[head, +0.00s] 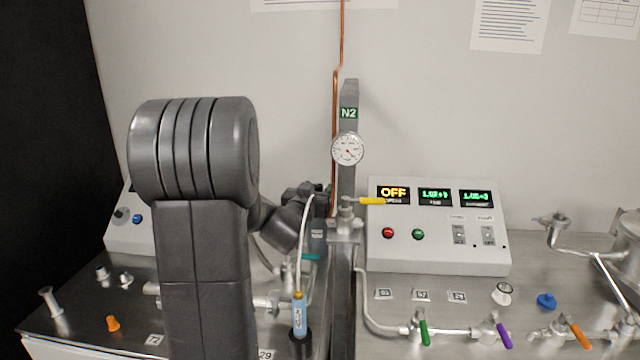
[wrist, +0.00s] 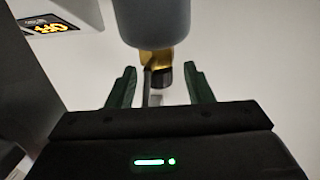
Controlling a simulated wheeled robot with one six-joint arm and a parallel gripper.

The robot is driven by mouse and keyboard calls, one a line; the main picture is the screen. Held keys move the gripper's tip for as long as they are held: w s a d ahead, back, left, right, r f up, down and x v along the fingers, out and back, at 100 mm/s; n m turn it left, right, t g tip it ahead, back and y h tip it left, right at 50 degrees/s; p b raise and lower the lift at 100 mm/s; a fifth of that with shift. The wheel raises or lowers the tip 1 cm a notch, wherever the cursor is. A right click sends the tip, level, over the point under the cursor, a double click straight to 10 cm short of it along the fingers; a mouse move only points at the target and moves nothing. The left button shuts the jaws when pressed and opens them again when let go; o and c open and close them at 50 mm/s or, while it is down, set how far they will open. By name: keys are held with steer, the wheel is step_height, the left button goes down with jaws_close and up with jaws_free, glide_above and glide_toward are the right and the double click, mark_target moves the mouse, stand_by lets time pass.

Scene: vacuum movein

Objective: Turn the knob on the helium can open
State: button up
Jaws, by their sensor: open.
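In the wrist view, which is upside down, a grey cylinder, apparently the helium can (wrist: 152,18), hangs from the top edge. Its brass valve (wrist: 155,57) ends in a dark knob (wrist: 163,75). My gripper (wrist: 160,82) is open, with one green finger on each side of the knob and a visible gap to both. In the head view, my gripper (head: 308,193) is a dark shape left of the N2 post, its fingers hard to make out. A grey can body (head: 318,238) shows just below it. The knob cannot be made out there.
The N2 post (head: 348,100) with a gauge (head: 348,149) and a yellow handle (head: 372,201) stands close right of my gripper. A white hose (head: 304,240) runs down to a light-blue piece (head: 299,317). A control box (head: 440,250) reads OFF.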

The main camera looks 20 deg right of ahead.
mark_target(320, 184)
steer(key=shift+x, duration=1.55)
steer(key=c, duration=1)
steer(key=shift+p, duration=0.3)
